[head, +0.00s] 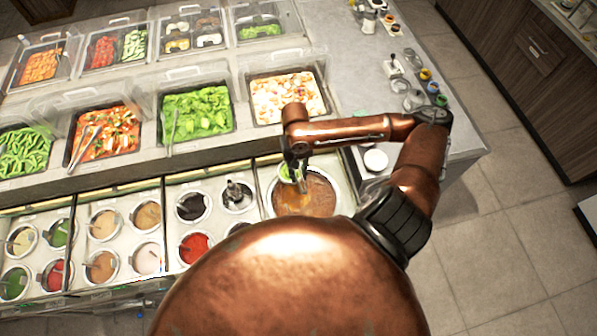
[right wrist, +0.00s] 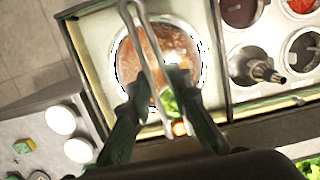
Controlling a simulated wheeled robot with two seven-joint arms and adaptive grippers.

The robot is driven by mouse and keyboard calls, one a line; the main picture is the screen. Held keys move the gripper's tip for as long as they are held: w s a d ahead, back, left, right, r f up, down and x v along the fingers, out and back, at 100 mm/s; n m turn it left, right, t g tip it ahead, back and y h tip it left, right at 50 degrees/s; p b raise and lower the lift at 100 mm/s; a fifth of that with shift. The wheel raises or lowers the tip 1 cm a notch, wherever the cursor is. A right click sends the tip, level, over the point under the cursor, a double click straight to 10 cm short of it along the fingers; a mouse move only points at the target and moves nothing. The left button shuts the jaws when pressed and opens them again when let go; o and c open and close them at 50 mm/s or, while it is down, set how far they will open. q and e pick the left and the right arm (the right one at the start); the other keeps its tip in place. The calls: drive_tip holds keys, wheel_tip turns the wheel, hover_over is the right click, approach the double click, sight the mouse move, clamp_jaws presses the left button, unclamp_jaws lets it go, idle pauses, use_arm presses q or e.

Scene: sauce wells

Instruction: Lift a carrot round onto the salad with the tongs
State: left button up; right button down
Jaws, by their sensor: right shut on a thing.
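My right gripper (head: 297,150) hangs over the large round well at the front right of the counter. In the right wrist view, its dark fingers (right wrist: 160,97) are shut on metal tongs (right wrist: 150,48), whose two arms reach across the well. Green leaves (right wrist: 168,102), which look like the salad, show between and below the fingers, with a pale patch above them. A small orange piece (right wrist: 179,128) lies beside the leaves; I cannot tell whether it is a carrot round. In the head view the green (head: 289,172) is partly hidden by the gripper. My left gripper is not in view.
The well (head: 322,192) has brownish-orange contents. Sauce wells (head: 195,247) stand to its left. Behind are food trays of lettuce (head: 197,108) and pale mixed pieces (head: 287,96). Bottles and jars (head: 415,98) stand on the right counter, with a white round item (head: 376,160) near the arm.

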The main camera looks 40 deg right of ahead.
drive_tip(key=shift+f, duration=0.1)
wheel_tip(320, 180, down, 9)
drive_tip(key=b, duration=0.7)
drive_tip(key=shift+b, duration=0.35)
drive_tip(key=c, duration=2.3)
unclamp_jaws()
drive_tip(key=shift+o, duration=0.2)
wheel_tip(320, 180, up, 10)
drive_tip(key=p, duration=0.7)
drive_tip(key=shift+p, duration=0.35)
